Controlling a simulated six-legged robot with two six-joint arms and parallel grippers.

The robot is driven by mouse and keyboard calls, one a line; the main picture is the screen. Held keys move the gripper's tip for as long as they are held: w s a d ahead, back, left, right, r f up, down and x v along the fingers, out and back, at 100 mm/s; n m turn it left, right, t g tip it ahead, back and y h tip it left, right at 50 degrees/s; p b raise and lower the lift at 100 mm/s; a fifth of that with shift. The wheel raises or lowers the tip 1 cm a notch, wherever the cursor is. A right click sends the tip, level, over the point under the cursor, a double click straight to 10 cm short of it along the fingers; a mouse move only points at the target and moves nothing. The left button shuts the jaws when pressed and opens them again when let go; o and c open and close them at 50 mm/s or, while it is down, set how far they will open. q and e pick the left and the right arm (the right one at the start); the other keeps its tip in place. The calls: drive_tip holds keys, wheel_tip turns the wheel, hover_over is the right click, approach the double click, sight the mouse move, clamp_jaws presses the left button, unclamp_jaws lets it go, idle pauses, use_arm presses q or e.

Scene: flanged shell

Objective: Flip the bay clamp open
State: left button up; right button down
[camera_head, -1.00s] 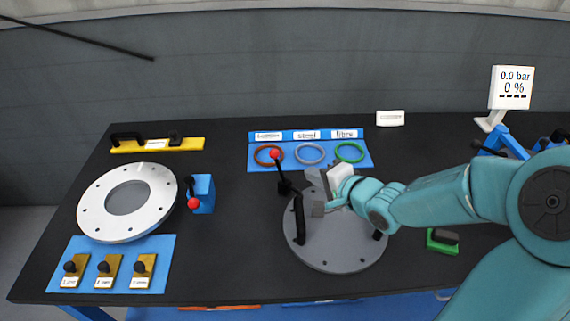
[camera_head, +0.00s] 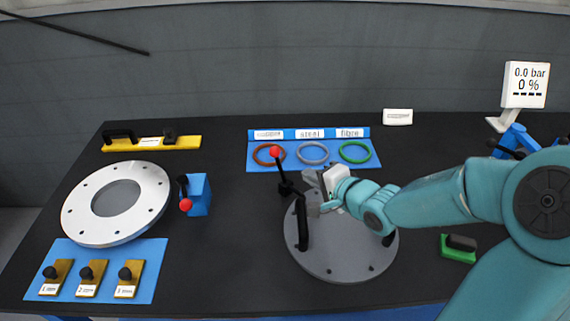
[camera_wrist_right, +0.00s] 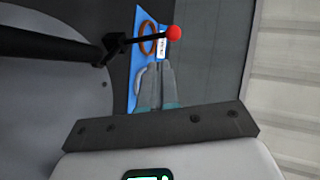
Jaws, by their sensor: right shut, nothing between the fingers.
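A black clamp lever with a red ball (camera_head: 275,152) stands raised at the back left edge of the grey round plate (camera_head: 340,262). My right gripper (camera_head: 312,192) is shut and empty above that plate, just right of the lever and apart from it in the head view. In the right wrist view the lever's red ball (camera_wrist_right: 173,33) is just beyond the shut fingertips (camera_wrist_right: 160,68); whether they touch cannot be told. A second red-ball lever (camera_head: 185,204) hangs down on a blue block (camera_head: 200,195) beside the white ring flange (camera_head: 153,205). My left gripper is out of view.
Red, grey and green rings lie on a blue mat (camera_head: 265,166) behind the lever. A black handle (camera_head: 302,222) rises from the grey plate. A gauge display (camera_head: 525,84) reads 0.0 bar.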

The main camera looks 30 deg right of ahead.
sight(279, 161)
drive_tip(key=x, duration=1.2)
drive_tip(key=shift+w+d+f, duration=0.1)
